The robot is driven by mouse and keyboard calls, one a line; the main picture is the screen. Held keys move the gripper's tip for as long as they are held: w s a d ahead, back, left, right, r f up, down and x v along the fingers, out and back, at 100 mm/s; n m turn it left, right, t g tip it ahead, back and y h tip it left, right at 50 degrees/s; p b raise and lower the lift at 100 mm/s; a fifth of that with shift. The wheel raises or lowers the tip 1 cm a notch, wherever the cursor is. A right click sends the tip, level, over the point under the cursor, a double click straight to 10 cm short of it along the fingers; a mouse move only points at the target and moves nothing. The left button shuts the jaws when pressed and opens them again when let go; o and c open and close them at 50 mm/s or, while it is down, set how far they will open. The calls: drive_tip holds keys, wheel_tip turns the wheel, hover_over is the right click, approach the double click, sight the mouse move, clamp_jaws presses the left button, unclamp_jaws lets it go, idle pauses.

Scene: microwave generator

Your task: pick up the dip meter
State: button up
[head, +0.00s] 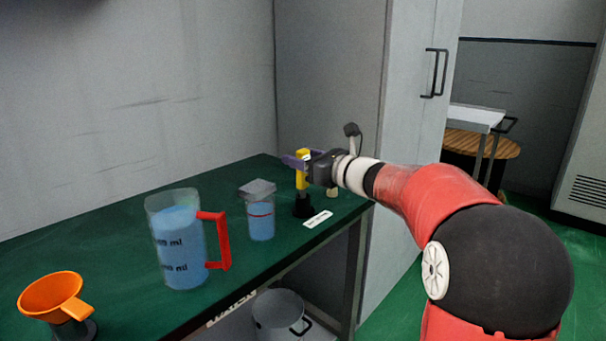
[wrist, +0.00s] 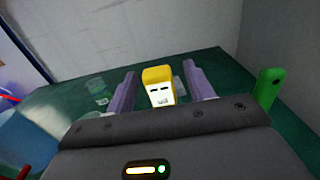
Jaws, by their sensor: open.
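The dip meter (head: 302,169) looks like a yellow upright device in a dark base (head: 302,206) on the green table, near its far end. In the wrist view its yellow top and pale face (wrist: 158,86) show between the two purple fingers. My gripper (head: 297,161) is open, with its fingers (wrist: 159,88) on either side of the meter's upper part. A gap shows on each side in the wrist view; contact cannot be seen. The meter's lower part is hidden in the wrist view.
A lidded container of blue liquid (head: 261,220) stands left of the meter. A measuring jug (head: 178,245) and an orange funnel (head: 52,298) stand farther left. A white label (head: 318,219) lies near the base. A green object (wrist: 267,88) stands right of my gripper.

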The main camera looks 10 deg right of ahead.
drive_tip(key=shift+c, duration=0.4)
drive_tip(key=c, duration=1)
